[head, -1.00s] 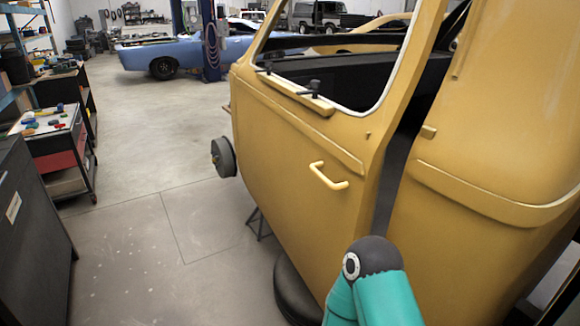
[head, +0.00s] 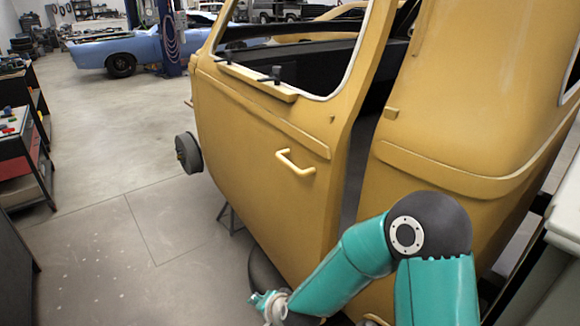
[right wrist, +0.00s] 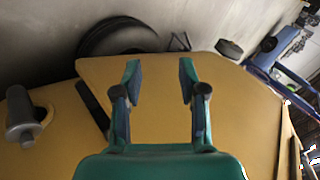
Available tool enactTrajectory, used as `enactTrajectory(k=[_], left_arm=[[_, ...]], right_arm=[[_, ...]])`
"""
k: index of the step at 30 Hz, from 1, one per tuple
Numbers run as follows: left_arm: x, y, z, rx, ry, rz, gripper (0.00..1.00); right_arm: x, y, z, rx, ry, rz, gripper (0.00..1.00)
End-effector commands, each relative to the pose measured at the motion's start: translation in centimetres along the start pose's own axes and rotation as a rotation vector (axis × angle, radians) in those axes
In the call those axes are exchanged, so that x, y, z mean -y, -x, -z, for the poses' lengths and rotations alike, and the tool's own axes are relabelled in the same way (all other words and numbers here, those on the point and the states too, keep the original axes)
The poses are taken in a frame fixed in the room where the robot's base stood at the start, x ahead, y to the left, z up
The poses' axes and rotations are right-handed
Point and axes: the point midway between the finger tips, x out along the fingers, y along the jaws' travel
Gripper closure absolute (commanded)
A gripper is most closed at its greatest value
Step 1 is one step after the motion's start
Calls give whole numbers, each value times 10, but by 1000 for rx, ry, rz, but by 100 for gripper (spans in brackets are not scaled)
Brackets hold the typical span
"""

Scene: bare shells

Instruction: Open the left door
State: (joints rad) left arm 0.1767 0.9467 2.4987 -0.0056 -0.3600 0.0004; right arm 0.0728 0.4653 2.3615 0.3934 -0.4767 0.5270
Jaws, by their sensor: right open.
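The yellow door (head: 250,150) of the car shell fills the middle of the head view, with a pale yellow handle (head: 295,162) near its right edge. A dark gap shows between that edge and the yellow body (head: 450,110). My right arm comes in from the lower right, and its gripper (head: 268,303) is low in front of the shell, below and apart from the handle. In the right wrist view my right gripper (right wrist: 159,72) is open and empty, with yellow panel (right wrist: 160,110) beyond its fingers. The handle is not clear there. My left gripper is out of view.
A wheel drum (head: 188,153) sticks out beyond the door's left edge. A dark tyre (right wrist: 118,38) lies on the floor by the shell. Dark shelves and a cart (head: 25,150) stand at the left. The floor between is clear. A blue car (head: 120,50) stands behind.

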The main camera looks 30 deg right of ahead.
Motion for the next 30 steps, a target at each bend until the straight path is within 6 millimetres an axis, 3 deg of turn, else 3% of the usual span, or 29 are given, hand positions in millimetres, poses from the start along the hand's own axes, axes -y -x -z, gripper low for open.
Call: enactTrajectory(k=[1,3,6,9,13,16,19,30], left_arm=[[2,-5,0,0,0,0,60],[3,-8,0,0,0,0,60],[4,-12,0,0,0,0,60],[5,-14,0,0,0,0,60],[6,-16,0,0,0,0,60],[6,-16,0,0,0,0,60],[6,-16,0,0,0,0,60],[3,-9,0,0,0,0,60]], right_arm=[[35,21,37,-95,-152,93,59],[72,56,79,-189,-369,212,59],[110,110,128,-272,-647,383,59],[131,159,162,-309,-866,528,59],[143,200,186,-317,-1038,646,59],[147,210,194,-317,-1094,683,59],[150,206,200,-318,-1105,688,59],[174,154,238,-318,-1100,683,59]])
